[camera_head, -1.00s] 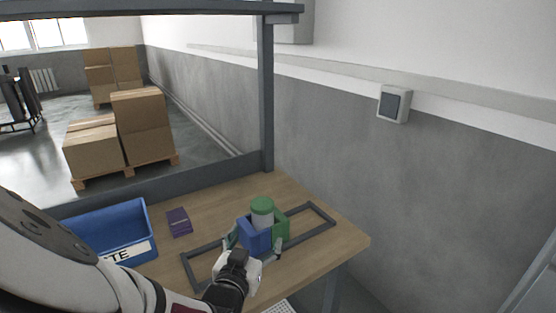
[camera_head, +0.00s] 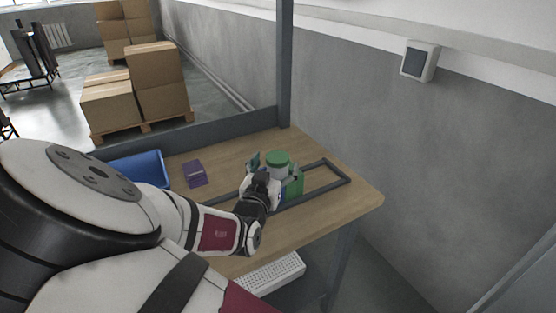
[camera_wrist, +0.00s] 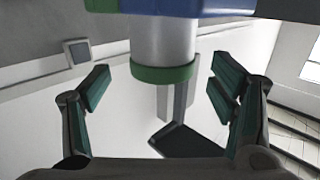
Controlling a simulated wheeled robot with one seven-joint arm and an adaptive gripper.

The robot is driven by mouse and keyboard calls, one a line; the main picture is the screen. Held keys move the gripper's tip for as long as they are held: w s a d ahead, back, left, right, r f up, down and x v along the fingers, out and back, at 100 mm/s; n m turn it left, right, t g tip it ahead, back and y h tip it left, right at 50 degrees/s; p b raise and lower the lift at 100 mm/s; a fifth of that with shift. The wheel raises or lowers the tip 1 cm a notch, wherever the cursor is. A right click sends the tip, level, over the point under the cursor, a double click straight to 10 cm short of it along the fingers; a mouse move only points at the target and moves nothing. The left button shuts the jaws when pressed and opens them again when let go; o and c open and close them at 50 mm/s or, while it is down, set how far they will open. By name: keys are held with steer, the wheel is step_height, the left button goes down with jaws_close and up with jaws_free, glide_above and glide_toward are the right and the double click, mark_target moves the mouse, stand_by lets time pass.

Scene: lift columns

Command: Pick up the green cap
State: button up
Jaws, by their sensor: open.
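The green cap (camera_head: 278,157) sits on top of a grey-white cylinder (camera_head: 277,170) on the workbench. In the wrist view the picture is inverted, and the green cap (camera_wrist: 164,74) shows at the lower end of the cylinder (camera_wrist: 164,42). My gripper (camera_head: 273,171) is open at the cap, with teal-padded fingers spread apart. In the wrist view my gripper (camera_wrist: 163,89) has one finger on each side of the cap, with gaps on both sides. A green block (camera_head: 294,184) stands beside the cylinder; the blue block is mostly hidden by my gripper.
A dark rectangular frame (camera_head: 343,172) lies on the wooden bench (camera_head: 325,212) around the blocks. A purple box (camera_head: 195,174) and a blue bin (camera_head: 148,166) are to the left. A grey post (camera_head: 285,70) rises at the bench's back edge.

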mark_target(281, 151)
steer(key=x, duration=0.3)
steer(key=shift+w, duration=0.3)
steer(key=c, duration=1.3)
steer(key=shift+o, duration=0.2)
steer(key=shift+r, duration=0.1)
